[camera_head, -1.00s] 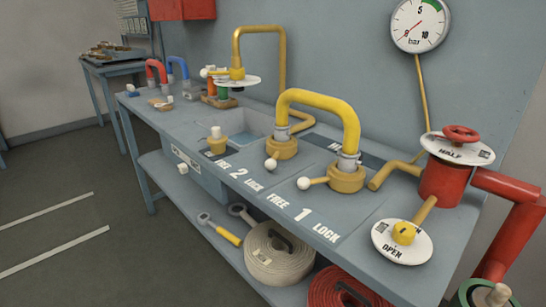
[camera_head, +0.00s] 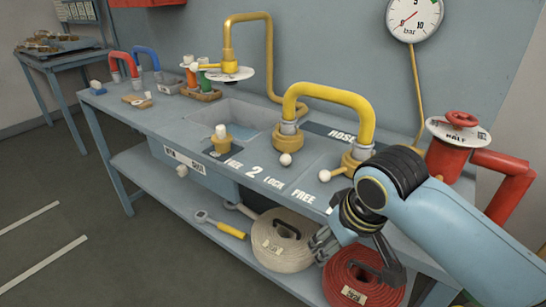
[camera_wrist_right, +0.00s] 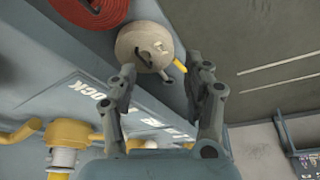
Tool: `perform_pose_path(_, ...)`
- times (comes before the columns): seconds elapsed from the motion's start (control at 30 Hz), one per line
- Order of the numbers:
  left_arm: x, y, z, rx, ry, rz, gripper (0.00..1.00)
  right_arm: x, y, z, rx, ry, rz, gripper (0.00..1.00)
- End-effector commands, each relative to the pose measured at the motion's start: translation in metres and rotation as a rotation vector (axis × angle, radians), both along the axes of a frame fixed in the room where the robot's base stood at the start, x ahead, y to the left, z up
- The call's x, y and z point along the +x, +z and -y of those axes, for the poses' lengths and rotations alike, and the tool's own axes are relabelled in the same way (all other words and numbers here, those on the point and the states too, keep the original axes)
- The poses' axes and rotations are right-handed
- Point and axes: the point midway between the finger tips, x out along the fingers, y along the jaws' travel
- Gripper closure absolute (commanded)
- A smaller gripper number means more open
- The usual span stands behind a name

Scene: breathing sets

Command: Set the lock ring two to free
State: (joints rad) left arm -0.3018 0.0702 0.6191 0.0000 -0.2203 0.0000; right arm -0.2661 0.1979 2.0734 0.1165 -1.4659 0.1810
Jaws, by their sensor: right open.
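Lock ring two is a brass collar (camera_head: 286,143) at the left foot of the yellow hose bridge (camera_head: 330,92) on the bench. Its lever ends in a white knob (camera_head: 285,159) toward the front, behind the printed FREE 2 LOCK label (camera_head: 254,171). Whether it points to FREE or LOCK is hard to tell. The ring one collar (camera_head: 357,157) has its white knob (camera_head: 324,176) to the front left; my right arm partly hides its label. My right gripper (camera_head: 358,262) is open and empty in front of the bench edge. The right wrist view shows its spread fingers (camera_wrist_right: 160,75). My left gripper is out of view.
A red valve (camera_head: 450,150) and pipe stand at the right. A small brass fitting (camera_head: 220,139) stands near the basin. Below are a cream hose roll (camera_head: 282,240), a red hose roll (camera_head: 364,277) and a yellow-handled tool (camera_head: 220,226). A pressure gauge (camera_head: 414,14) hangs behind.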

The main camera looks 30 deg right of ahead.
Motion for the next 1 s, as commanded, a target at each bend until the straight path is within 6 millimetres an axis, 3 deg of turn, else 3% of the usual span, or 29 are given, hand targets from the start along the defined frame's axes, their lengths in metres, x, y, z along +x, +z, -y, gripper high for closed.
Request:
perform_pose_path(0.03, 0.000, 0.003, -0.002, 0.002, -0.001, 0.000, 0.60, 0.012, 0.023, 0.000, 0.004, -0.009, 0.024, 0.49)
perform_pose_path(0.07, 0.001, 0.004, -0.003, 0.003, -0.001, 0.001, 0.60, 0.020, 0.031, 0.002, 0.010, -0.021, 0.028, 0.49)
perform_pose_path(0.27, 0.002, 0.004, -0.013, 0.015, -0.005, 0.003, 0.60, 0.078, 0.055, 0.018, 0.059, -0.124, 0.057, 0.49)
perform_pose_path(0.5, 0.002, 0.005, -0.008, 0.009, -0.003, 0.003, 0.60, 0.154, 0.103, 0.047, 0.136, -0.280, 0.100, 0.49)
perform_pose_path(0.63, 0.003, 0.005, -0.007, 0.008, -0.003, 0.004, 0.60, 0.181, 0.127, 0.060, 0.174, -0.349, 0.116, 0.49)
perform_pose_path(0.77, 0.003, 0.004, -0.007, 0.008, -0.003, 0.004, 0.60, 0.191, 0.130, 0.064, 0.189, -0.373, 0.117, 0.49)
perform_pose_path(1.0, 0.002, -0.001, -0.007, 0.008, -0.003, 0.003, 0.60, 0.207, 0.092, 0.064, 0.191, -0.374, 0.115, 0.49)
